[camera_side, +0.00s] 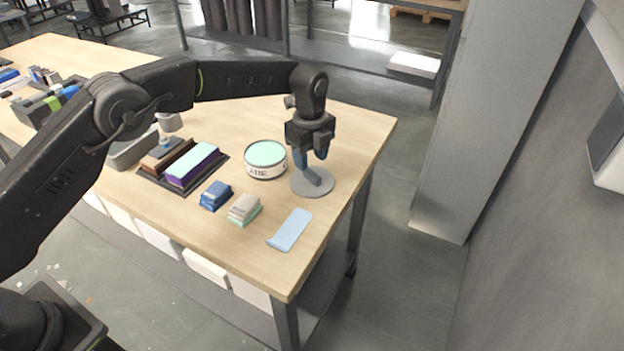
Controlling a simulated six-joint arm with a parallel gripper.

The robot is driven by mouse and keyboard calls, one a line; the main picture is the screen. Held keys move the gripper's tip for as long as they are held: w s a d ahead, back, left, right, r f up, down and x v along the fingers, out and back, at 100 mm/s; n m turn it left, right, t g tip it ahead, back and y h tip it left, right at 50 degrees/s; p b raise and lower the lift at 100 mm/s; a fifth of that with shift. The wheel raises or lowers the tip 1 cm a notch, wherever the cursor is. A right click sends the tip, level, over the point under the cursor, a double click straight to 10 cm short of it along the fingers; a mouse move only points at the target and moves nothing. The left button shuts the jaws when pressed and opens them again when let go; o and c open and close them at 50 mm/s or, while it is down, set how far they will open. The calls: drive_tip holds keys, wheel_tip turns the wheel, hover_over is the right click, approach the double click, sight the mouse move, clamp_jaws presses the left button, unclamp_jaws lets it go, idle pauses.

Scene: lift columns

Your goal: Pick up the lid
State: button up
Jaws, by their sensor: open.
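A flat grey round lid (325,187) lies on the wooden table near its right end. A blue piece that looks like a raised handle (314,174) stands on its top. My gripper (311,162) points down directly over the lid, with its fingers open around or just above the blue piece. The fingers are small and dark in this view, so I cannot tell whether they touch it. A round white tin (266,170) with a pale green top and dark lettering stands just left of the lid.
A blue block (215,196), a beige-and-green block (244,210) and a light blue flat piece (290,231) lie in front of the lid. Bare table lies right of the lid.

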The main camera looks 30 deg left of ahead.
sight(312, 172)
drive_tip(key=shift+w+f, duration=0.15)
drive_tip(key=shift+f, duration=1.2)
drive_tip(key=shift+w+f, duration=0.1)
drive_tip(key=shift+f, duration=1.2)
clamp_jaws()
